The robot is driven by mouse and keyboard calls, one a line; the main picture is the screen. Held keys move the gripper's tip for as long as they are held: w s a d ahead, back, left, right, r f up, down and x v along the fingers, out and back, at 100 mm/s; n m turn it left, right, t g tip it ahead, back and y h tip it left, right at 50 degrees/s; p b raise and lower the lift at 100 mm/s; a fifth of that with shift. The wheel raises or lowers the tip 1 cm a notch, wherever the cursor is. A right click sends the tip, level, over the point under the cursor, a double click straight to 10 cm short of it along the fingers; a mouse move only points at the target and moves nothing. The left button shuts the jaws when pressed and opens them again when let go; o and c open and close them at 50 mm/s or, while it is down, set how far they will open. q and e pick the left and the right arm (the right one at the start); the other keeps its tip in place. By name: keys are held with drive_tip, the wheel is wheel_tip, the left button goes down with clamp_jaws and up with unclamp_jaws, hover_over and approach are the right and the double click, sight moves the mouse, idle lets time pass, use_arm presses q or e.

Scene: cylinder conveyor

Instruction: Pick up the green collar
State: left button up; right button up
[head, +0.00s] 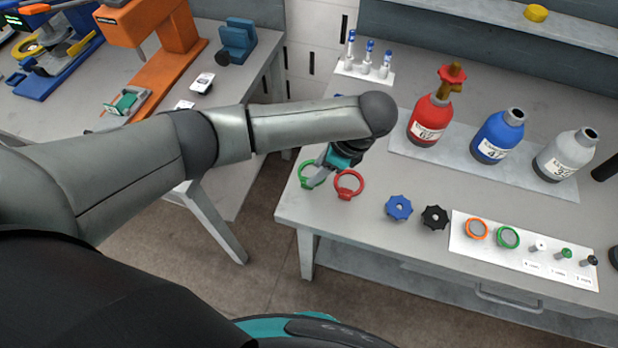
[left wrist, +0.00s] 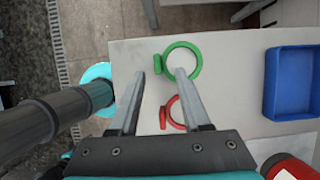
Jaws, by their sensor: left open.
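The green collar (head: 303,181) is a ring with a small side lug, lying near the left front corner of the right-hand table. It also shows in the left wrist view (left wrist: 199,66), with its lug by the fingertips. A red collar (head: 349,194) lies just right of it. My left gripper (head: 324,172) is open and empty, low over the green collar's right side. In the left wrist view my left gripper (left wrist: 149,68) has its tips at the collar's lug side; I cannot tell whether they touch. My right gripper is not in view.
A blue handwheel (head: 398,208) and a black handwheel (head: 435,217) stand to the right. A white board (head: 512,260) holds an orange ring, another green ring and small parts. Bottles (head: 430,122) stand behind. The left wrist view shows a blue tray (left wrist: 271,82).

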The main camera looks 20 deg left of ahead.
use_arm(q)
drive_tip(key=x, duration=0.5)
drive_tip(key=shift+s+a+f, duration=0.1)
drive_tip(key=shift+s+f, duration=0.05)
drive_tip(key=shift+s, duration=0.05)
clamp_jaws()
idle(0.4)
